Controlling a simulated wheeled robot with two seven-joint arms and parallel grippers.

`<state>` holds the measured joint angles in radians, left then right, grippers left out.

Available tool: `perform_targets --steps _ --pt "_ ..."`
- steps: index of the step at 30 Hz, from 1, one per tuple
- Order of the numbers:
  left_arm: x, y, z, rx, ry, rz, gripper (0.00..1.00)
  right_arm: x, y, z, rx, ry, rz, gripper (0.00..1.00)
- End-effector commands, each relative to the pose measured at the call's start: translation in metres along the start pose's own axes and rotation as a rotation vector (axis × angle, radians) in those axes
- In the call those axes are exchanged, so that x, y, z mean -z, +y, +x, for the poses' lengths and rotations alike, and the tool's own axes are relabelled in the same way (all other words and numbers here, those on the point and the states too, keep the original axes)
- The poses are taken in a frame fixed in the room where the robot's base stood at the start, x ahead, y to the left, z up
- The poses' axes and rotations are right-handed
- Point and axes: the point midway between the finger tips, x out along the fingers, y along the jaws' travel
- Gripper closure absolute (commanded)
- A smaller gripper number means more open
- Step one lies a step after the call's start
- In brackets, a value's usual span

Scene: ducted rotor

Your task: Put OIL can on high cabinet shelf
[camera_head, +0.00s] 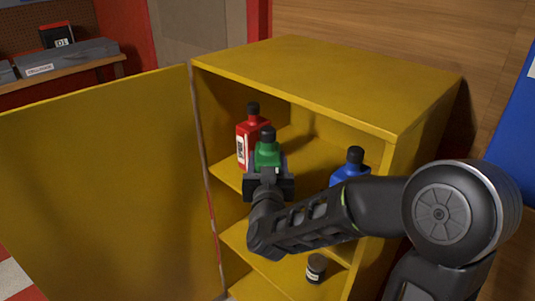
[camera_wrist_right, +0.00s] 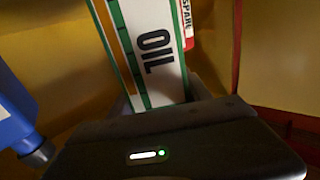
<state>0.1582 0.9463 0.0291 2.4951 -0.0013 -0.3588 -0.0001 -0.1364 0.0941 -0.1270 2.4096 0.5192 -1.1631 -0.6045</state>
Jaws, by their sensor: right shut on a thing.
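The OIL can (camera_head: 268,153) is a green bottle with a black cap, in the head view inside the open yellow cabinet (camera_head: 330,75) at the level of its upper shelf (camera_head: 306,150). Its white label reading OIL shows in the right wrist view (camera_wrist_right: 155,55). My right gripper (camera_head: 268,182) is shut on the can and reaches in through the cabinet's front. Whether the can's base touches the shelf is hidden by the gripper. My left gripper is in neither view.
A red bottle (camera_head: 247,140) stands just behind and left of the can. A blue bottle (camera_head: 350,170) stands to the right, partly behind my arm. A small dark jar (camera_head: 316,268) is on a lower shelf. The open yellow door (camera_head: 105,190) extends left.

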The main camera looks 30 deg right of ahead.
Motion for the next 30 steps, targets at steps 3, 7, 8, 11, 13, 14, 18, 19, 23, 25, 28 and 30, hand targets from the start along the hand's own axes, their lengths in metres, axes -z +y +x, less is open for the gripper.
perform_targets --steps 3,7,8,11,13,14,18,19,23,25,28,30 --pt "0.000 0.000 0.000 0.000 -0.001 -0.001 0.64 0.003 0.000 0.000 0.000 0.006 0.002 1.00" --pt "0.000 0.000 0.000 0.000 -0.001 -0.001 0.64 0.003 0.000 0.000 0.000 0.006 0.002 1.00" --pt "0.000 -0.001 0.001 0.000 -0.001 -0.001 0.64 0.002 0.000 0.000 0.000 0.006 0.002 1.00" --pt "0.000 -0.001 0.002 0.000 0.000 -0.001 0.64 0.002 0.001 0.000 0.000 0.005 0.003 1.00" --pt "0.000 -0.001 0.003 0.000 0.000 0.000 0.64 0.002 0.002 0.002 0.000 0.005 0.003 1.00" --pt "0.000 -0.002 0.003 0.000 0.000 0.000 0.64 0.001 0.003 0.003 -0.001 0.005 0.003 1.00" --pt "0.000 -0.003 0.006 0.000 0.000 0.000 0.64 0.000 0.010 0.009 -0.002 0.006 0.004 1.00" --pt "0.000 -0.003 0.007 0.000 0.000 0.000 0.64 -0.001 0.011 0.011 -0.002 0.006 0.004 1.00" --pt "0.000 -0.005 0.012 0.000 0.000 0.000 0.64 -0.003 0.020 0.019 -0.002 0.006 0.003 1.00" --pt "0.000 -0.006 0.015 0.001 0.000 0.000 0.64 -0.004 0.024 0.024 -0.002 0.007 0.004 1.00" --pt "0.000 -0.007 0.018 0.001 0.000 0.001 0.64 -0.006 0.031 0.030 -0.002 0.006 0.002 1.00" --pt "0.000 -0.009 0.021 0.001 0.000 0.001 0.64 -0.007 0.037 0.035 -0.002 0.006 0.001 1.00"
